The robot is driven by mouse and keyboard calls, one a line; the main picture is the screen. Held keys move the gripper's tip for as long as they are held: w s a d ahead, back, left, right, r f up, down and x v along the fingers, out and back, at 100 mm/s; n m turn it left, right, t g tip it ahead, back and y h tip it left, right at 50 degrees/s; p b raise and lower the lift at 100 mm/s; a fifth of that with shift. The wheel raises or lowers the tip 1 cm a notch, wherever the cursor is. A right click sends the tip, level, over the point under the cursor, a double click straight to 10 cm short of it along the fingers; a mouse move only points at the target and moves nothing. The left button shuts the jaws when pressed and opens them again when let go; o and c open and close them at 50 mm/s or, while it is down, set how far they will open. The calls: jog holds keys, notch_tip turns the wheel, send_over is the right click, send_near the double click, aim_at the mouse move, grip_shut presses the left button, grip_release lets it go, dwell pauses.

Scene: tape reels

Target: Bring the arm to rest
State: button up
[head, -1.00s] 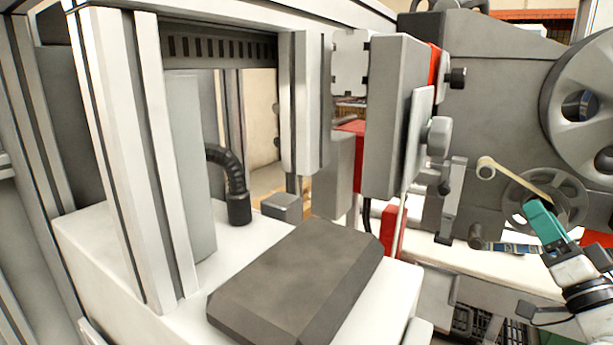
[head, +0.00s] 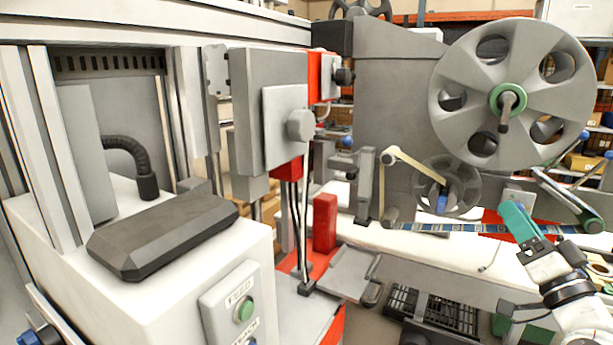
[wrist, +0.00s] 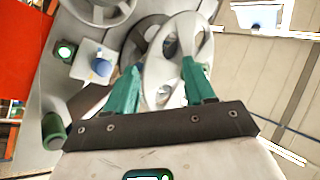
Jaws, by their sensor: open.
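My gripper (head: 512,208) shows at the lower right of the head view, its teal fingers pointing up and away from me on my white arm. In the wrist view my gripper (wrist: 160,66) has its two teal fingers spread apart, with nothing held between them. In the head view it is in front of the tape strip (head: 470,228) and below the large grey reel (head: 460,62); I cannot tell the exact gap. Grey reels (wrist: 160,60) show beyond the fingers in the wrist view.
A white machine housing (head: 150,300) with a dark block (head: 165,235) and a feed button (head: 243,310) fills the left. A grey box (head: 285,120) stands in the middle. A small reel (head: 465,190) sits left of my gripper. Shelves stand behind at right.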

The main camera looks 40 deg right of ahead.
jog(key=w+a+f+n+g+y+p, duration=0.35)
jog(key=w+a+f+y, duration=0.2)
jog(key=a+f, duration=0.4)
jog(key=w+a+f+n+g+y+p, duration=0.35)
jog(key=a+f+y, duration=0.25)
jog(key=a+f, duration=0.4)
jog(key=s+a+f+n+g+p, duration=0.2)
jog(key=s+a+f+g, duration=0.3)
jog(key=s, duration=0.3)
jog(key=s+a+f+n+g+p, duration=0.1)
jog(key=s+a+f+n+g, duration=0.2)
jog(key=s+a+f+g, duration=0.3)
jog(key=shift+s+f+n+g+p, duration=0.3)
jog(key=shift+s+f+g+p, duration=0.1)
jog(key=shift+s, duration=0.45)
